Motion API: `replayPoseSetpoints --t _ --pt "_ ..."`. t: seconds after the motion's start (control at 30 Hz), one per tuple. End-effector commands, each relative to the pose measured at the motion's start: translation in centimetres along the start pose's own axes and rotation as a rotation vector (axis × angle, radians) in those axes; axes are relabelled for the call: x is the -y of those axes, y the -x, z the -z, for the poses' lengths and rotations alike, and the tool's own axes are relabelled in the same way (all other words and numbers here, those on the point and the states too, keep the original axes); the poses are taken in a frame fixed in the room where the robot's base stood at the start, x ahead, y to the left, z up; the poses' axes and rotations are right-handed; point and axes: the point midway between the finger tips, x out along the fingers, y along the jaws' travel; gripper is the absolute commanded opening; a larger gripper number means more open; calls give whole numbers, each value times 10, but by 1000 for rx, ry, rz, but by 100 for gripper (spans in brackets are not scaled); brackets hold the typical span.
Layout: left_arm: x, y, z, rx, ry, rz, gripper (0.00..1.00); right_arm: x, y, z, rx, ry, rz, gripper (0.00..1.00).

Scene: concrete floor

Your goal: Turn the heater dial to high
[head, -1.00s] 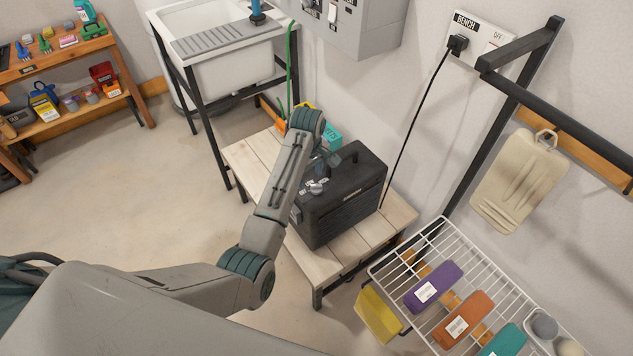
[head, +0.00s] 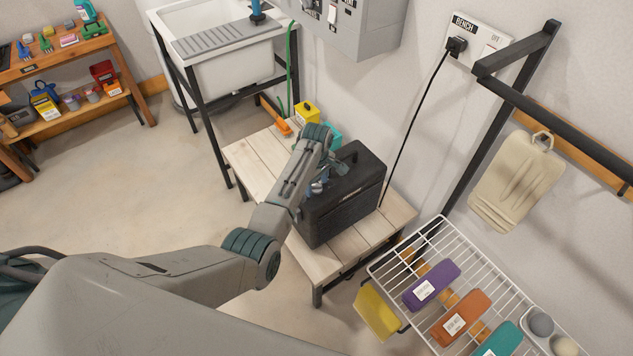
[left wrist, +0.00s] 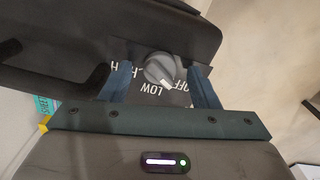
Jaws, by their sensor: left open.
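The black heater (head: 350,200) stands on a slatted wooden bench. In the left wrist view its dark panel (left wrist: 60,75) carries a round grey dial (left wrist: 158,66) with a white pointer mark. The mark points toward the lower right, by the OFF and LOW labels; I cannot tell which one exactly. A label starting with H is partly hidden at left. My left gripper (head: 318,186) is at the heater's panel side; in the left wrist view its open blue fingers (left wrist: 160,85) lie on either side of the dial. I cannot tell whether they touch it. My right gripper is out of view.
The wooden bench (head: 258,160) holds a yellow box (head: 306,112) and a teal item behind my arm. A black cord (head: 412,120) runs up to a wall outlet. A white wire rack (head: 410,250) stands at right. The floor at left is open.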

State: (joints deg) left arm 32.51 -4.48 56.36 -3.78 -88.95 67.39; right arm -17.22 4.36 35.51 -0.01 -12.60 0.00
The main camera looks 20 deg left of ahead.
Motion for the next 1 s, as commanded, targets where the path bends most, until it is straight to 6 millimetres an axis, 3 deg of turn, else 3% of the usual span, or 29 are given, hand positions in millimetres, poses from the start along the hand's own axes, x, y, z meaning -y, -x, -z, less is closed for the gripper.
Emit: replayPoseSetpoints --t 0.3,0.53,1.0 --pt "0 -2 0 0 0 0 54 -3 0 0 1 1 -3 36" --pt "0 -2 0 0 0 0 11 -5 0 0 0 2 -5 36" --pt "0 0 0 0 -112 1 11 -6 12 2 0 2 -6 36"
